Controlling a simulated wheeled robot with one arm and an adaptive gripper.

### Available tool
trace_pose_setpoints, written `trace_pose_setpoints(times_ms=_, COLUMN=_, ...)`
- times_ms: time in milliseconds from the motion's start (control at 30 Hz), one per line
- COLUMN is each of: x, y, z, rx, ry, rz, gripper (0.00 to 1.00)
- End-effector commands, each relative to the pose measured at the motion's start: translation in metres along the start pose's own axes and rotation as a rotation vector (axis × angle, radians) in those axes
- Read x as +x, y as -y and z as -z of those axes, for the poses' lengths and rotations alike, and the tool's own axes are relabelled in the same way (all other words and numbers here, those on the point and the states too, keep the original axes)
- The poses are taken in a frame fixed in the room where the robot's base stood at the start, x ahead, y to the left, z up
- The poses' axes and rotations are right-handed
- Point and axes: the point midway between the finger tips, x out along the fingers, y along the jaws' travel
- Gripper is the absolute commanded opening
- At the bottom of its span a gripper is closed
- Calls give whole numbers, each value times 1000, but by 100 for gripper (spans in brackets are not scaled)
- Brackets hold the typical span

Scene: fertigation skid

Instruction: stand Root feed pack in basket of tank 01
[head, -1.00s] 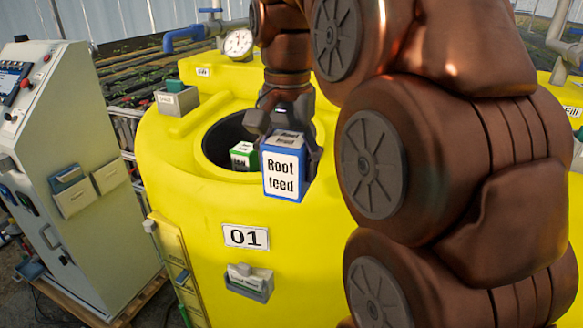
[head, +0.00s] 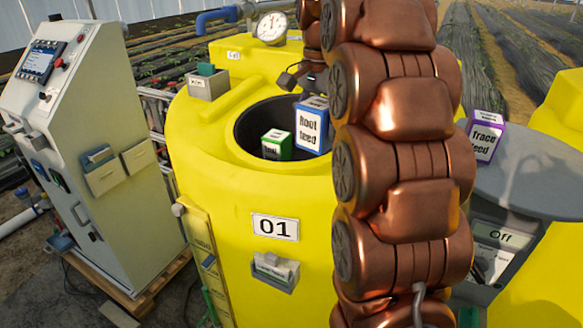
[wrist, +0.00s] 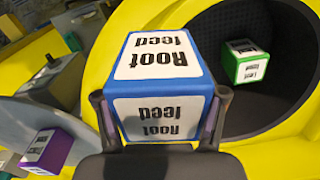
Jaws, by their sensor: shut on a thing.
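The Root feed pack (head: 311,127), a blue box with white labels, is held upright at the right side of the dark round opening of yellow tank 01 (head: 205,150). My gripper (wrist: 161,98) is shut on the pack, one finger on each side; in the head view my arm partly hides it. The dark basket (wrist: 285,95) in the opening shows to the right of the pack in the wrist view. A green pack (head: 277,145) stands in it; it also shows in the wrist view (wrist: 246,62). I cannot tell the held pack's height above the rim.
A purple Trace feed pack (head: 486,137) stands on a grey surface (head: 530,175) to the right. A grey box (head: 208,86) and a gauge (head: 271,27) stand on the tank's far side. A control cabinet (head: 95,150) is at left. My arm blocks the middle right.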

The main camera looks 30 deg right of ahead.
Motion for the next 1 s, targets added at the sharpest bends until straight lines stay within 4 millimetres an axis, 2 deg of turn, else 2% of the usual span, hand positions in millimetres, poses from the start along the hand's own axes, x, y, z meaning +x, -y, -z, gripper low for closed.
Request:
trace_pose_setpoints(times_ms=600, x=49, y=71, z=78, rx=147, ry=-2, rz=0, gripper=11)
trace_pose_setpoints(times_ms=800, x=64, y=85, z=95, rx=180, ry=-3, rz=0, gripper=10)
trace_pose_setpoints(times_ms=1000, x=70, y=91, z=102, rx=195, ry=-5, rz=3, gripper=10)
